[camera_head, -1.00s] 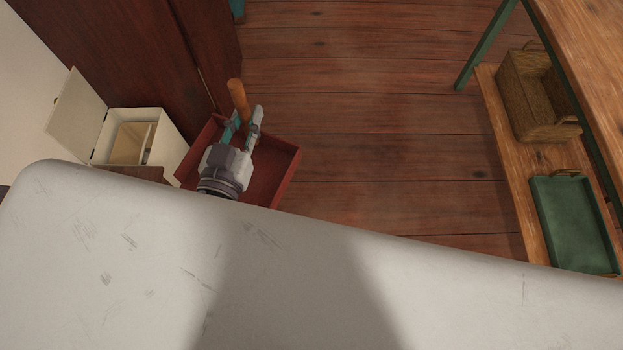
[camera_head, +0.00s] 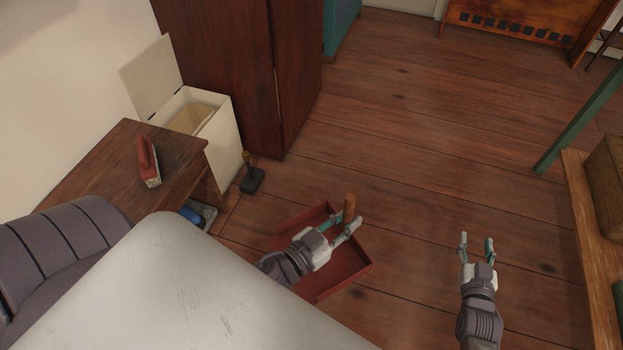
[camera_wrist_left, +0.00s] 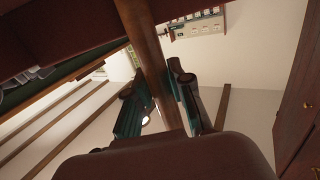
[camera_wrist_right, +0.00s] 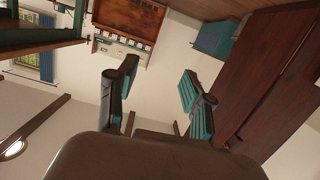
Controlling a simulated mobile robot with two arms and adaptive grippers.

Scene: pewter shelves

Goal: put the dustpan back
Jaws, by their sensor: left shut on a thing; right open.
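The dustpan (camera_head: 345,284) is a dark red open pan with a wooden handle (camera_head: 349,204). It shows in the head view, low centre, over the floorboards; I cannot tell whether it touches the floor. My left gripper (camera_head: 342,228) is shut on the handle and hides part of the pan. In the left wrist view the handle (camera_wrist_left: 144,40) runs between the fingers. My right gripper (camera_head: 477,246) is open and empty, to the right of the dustpan. Its spread fingers also show in the right wrist view (camera_wrist_right: 157,92).
A wooden side table (camera_head: 110,175) at left holds a red brush (camera_head: 147,165). A cream bin (camera_head: 222,140) with raised lid stands by a dark cabinet (camera_head: 225,70). A small black object with a wooden handle (camera_head: 252,182) is on the floor. A wooden shelf (camera_head: 590,260) is at right.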

